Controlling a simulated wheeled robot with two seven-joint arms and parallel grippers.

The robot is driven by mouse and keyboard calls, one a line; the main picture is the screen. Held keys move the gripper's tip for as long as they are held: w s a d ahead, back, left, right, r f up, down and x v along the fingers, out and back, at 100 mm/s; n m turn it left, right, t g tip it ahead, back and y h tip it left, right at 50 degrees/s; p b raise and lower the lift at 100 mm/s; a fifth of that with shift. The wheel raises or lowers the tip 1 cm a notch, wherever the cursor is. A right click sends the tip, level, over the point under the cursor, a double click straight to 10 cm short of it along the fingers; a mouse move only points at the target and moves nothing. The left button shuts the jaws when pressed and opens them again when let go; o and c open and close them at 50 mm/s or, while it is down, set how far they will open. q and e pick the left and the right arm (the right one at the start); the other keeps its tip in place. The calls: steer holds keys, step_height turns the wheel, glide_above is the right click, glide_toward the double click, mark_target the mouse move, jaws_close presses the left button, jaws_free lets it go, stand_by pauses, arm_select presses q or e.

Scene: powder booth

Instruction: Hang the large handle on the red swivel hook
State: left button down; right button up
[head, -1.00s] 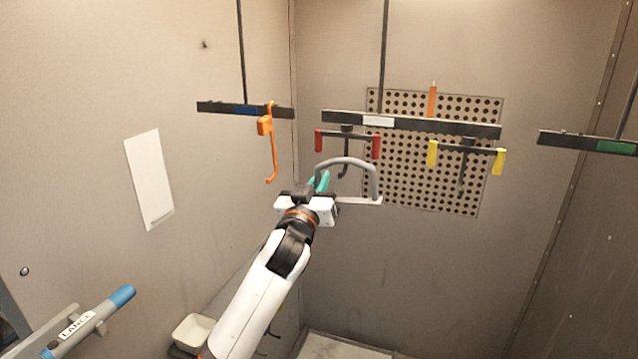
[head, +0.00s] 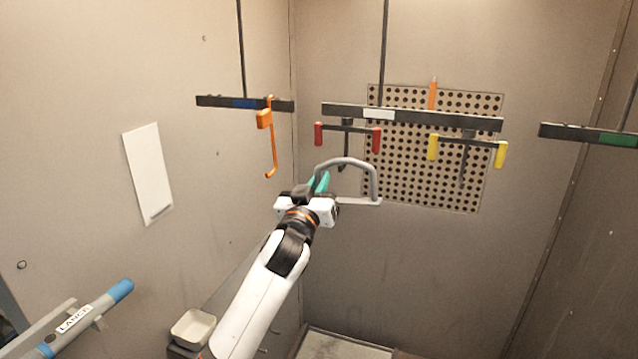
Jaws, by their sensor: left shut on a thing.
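The large handle (head: 376,184), a grey D-shaped loop, is held up in front of the back wall in the head view. My left gripper (head: 318,190) is shut on its left side, next to a teal part (head: 320,182). The red swivel hook (head: 347,148) hangs from the middle bar, with a red grip at each end of its crosspiece and a dark hook shank below. The handle's top appears just below and in front of this shank in the picture. I cannot tell the depth gap between them. The shank's lower tip is partly hidden by the handle. My right gripper is not in view.
The middle bar (head: 410,118) also carries a yellow swivel hook (head: 467,150) to the right. An orange hook (head: 270,150) hangs from the left bar (head: 215,102). Another bar (head: 590,134) is at right. A lance (head: 90,312) and a pale bin (head: 193,328) are lower left.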

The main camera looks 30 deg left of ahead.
arm_select(q)
steer(key=c, duration=1.4)
jaws_free()
steer(key=shift+o, duration=0.2)
steer(key=shift+s+f, duration=0.15)
steer(key=b+v, duration=0.5)
steer(key=v, duration=0.6)
steer(key=shift+s, duration=0.4)
